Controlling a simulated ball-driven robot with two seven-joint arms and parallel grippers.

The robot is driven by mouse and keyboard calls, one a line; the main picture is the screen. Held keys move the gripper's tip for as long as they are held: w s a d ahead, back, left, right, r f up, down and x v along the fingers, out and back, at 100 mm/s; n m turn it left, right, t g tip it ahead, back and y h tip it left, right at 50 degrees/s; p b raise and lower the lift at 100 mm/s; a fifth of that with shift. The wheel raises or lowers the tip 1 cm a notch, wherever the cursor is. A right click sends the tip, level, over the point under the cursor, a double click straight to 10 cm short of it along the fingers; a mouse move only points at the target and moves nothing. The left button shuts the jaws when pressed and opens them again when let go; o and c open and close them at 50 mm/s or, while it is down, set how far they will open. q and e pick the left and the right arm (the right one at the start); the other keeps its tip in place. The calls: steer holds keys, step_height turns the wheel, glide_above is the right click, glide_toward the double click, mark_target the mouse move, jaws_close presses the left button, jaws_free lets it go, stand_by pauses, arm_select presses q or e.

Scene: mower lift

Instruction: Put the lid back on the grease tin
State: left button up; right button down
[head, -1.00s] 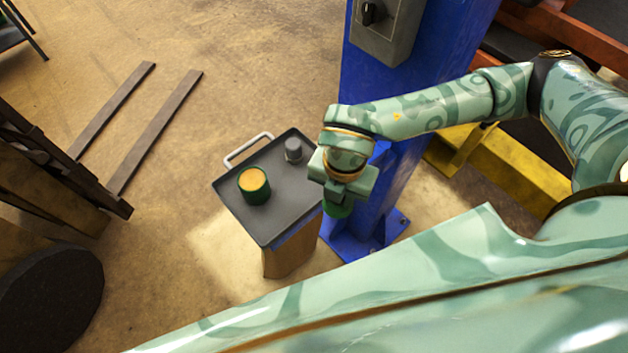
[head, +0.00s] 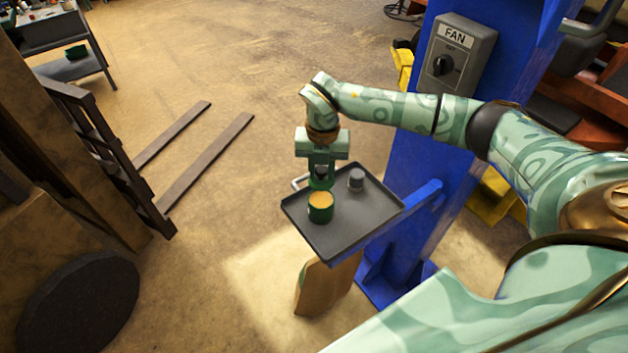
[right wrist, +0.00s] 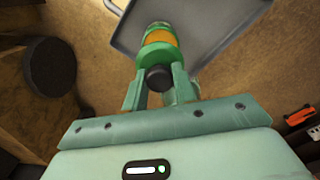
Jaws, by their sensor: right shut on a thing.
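The green grease tin (head: 320,210) stands open and upright on the dark grey tray, with orange grease showing at its top. My right gripper (head: 320,173) is shut on the green lid (head: 319,184) and holds it just above the tin, towards its far side in the head view. In the right wrist view the lid's dark knob (right wrist: 158,78) sits between the fingers. The green lid (right wrist: 155,57) lies below it, and the orange grease (right wrist: 160,37) shows beyond the lid, partly covered. A small gap or contact between lid and tin cannot be told. My left gripper is out of view.
The tray (head: 365,220) has a raised rim and also carries a small grey cylinder (head: 356,180) right of the tin. A blue post (head: 425,150) with a fan switch box (head: 460,52) stands close on the right. Fork tines (head: 205,160) lie to the left.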

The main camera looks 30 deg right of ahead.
mark_target(322, 181)
steer(key=shift+d+f+n, duration=0.25)
steer(key=shift+n, duration=0.05)
steer(key=shift+a+f+b, duration=0.1)
steer(key=shift+f+b, duration=0.15)
steer(key=shift+b, duration=0.15)
step_height(322, 181, down, 3)
steer(key=b, duration=0.3)
steer(key=shift+f, duration=0.2)
steer(key=shift+a+f+b, duration=0.1)
steer(key=shift+f+b, duration=0.55)
steer(key=shift+f, duration=0.35)
arm_select(q)
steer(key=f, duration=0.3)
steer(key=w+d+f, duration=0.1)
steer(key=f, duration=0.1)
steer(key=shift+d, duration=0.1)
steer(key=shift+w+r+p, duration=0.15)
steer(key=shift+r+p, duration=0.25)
steer(key=shift+p, duration=0.05)
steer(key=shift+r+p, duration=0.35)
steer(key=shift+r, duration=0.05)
arm_select(e)
steer(key=shift+f, duration=0.15)
